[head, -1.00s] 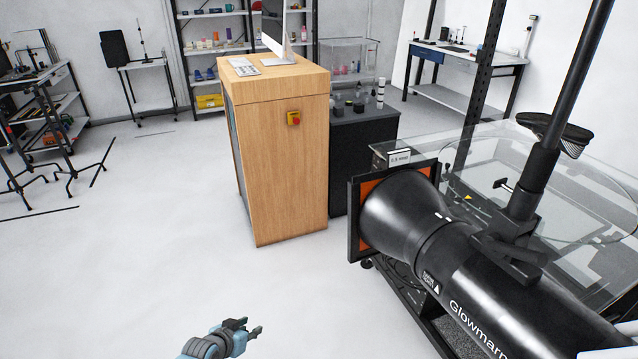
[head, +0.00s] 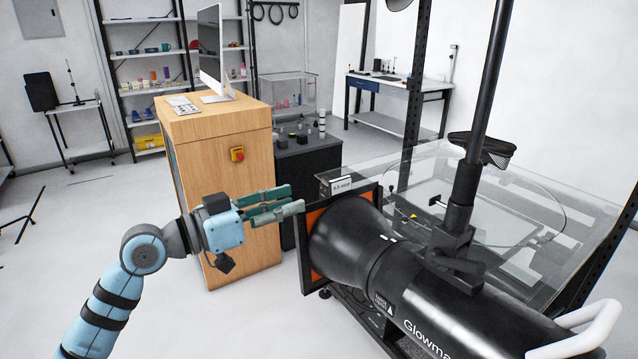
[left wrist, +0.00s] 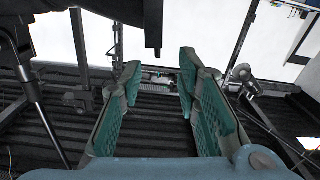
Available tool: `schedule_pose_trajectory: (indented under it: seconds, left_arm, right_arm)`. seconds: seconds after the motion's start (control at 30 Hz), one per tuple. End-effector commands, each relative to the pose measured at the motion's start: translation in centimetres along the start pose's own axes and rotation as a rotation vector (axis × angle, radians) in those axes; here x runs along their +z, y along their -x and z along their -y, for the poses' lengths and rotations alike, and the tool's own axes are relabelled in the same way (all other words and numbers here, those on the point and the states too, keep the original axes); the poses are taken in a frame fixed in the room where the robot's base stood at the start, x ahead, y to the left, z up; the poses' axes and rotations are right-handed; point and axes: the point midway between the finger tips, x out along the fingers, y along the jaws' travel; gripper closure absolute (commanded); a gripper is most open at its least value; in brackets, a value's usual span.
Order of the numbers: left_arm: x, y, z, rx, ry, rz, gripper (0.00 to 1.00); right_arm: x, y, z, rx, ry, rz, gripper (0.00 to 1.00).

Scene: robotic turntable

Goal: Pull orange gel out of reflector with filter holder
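The orange gel (head: 316,277) sits in a black square filter holder (head: 307,252) at the front of the black reflector (head: 345,238) of the lamp in the head view. I cannot tell whether a fingertip touches the holder. My right gripper is not in view.
A wooden cabinet (head: 225,135) with a computer stands behind my left gripper. The glass-topped turntable (head: 500,195) lies behind the lamp, with a black upright post (head: 480,100) above it. A white tube (head: 585,335) is at the lower right.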

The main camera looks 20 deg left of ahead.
Motion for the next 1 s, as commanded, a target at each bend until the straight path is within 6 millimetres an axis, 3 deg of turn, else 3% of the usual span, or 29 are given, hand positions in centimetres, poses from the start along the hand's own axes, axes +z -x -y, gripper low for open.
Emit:
schedule_pose_trajectory:
  seconds: [0.03, 0.2, 0.4, 0.7, 0.9, 1.0]
  left_arm:
    - [-0.8, -1.3, -0.4, 0.008, 0.009, -0.007, 0.7]
    - [-0.5, -6.0, -0.2, 0.002, 0.006, -0.003, 0.7]
    - [-0.1, -9.2, -0.1, 0.001, 0.004, 0.001, 0.7]
    - [0.1, -9.7, 0.0, 0.0, 0.001, 0.002, 0.7]
    - [0.1, -9.7, 0.0, 0.0, 0.001, 0.002, 1.0]
    - [0.1, -9.7, 0.0, 0.0, 0.001, 0.002, 1.0]
  right_arm:
    - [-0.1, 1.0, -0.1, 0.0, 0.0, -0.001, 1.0]
    - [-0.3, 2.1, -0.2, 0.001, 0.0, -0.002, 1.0]
    - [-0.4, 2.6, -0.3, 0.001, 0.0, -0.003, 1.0]
    - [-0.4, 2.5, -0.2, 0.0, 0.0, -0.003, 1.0]
    - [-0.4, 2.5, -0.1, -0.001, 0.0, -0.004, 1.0]
    - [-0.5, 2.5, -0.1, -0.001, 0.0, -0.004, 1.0]
